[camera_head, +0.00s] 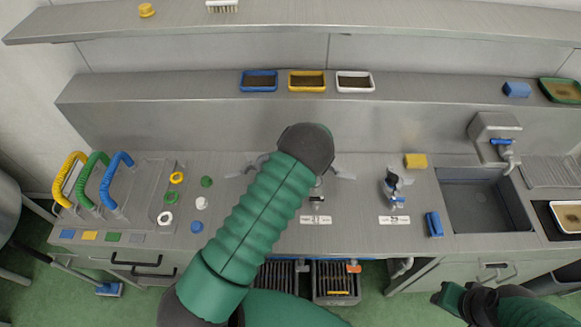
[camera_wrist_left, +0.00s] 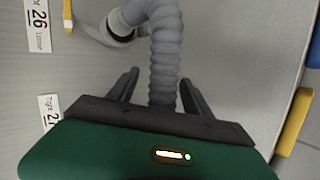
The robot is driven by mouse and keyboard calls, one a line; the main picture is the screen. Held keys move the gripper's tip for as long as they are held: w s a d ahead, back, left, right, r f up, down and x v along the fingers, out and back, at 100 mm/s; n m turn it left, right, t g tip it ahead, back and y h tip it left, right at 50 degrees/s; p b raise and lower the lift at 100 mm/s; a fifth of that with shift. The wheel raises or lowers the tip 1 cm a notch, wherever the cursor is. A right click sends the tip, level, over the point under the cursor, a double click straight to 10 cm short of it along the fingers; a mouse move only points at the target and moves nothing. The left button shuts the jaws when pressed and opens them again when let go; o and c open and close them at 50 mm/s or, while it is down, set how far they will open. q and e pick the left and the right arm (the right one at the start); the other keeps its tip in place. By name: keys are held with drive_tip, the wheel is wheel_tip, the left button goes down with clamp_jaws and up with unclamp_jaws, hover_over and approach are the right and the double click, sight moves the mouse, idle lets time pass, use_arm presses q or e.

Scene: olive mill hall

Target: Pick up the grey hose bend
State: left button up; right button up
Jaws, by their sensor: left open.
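The grey hose bend (camera_wrist_left: 163,55) is a ribbed grey tube in the left wrist view. It runs from the top edge down between the two fingers of my left gripper (camera_wrist_left: 160,92). The gripper is open, with a finger on each side of the hose and visible gaps. The lower part of the hose is hidden behind the gripper body. A smooth grey fitting (camera_wrist_left: 122,27) shows beside it at upper left. In the head view my green left arm covers the hose. My right gripper (camera_head: 462,301) is at the lower right, away from the bench top; its jaw state is unclear.
Yellow, green and blue hose bends (camera_head: 119,170) stand at the left of the bench.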

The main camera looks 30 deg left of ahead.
use_arm(q)
drive_tip(key=shift+w+a+f, duration=0.1)
drive_tip(key=shift+a+f, duration=0.1)
drive_tip(key=shift+a, duration=0.6)
drive_tip(key=c, duration=0.7)
drive_tip(key=shift+d, duration=0.15)
drive_tip(key=c, duration=0.5)
drive_tip(key=shift+d+r, duration=0.1)
drive_tip(key=shift+d, duration=0.25)
clamp_jaws()
use_arm(e)
drive_tip(key=shift+w+a, duration=0.1)
drive_tip(key=shift+a, duration=0.25)
use_arm(q)
drive_tip(key=shift+a, duration=0.25)
use_arm(e)
drive_tip(key=shift+a, duration=0.25)
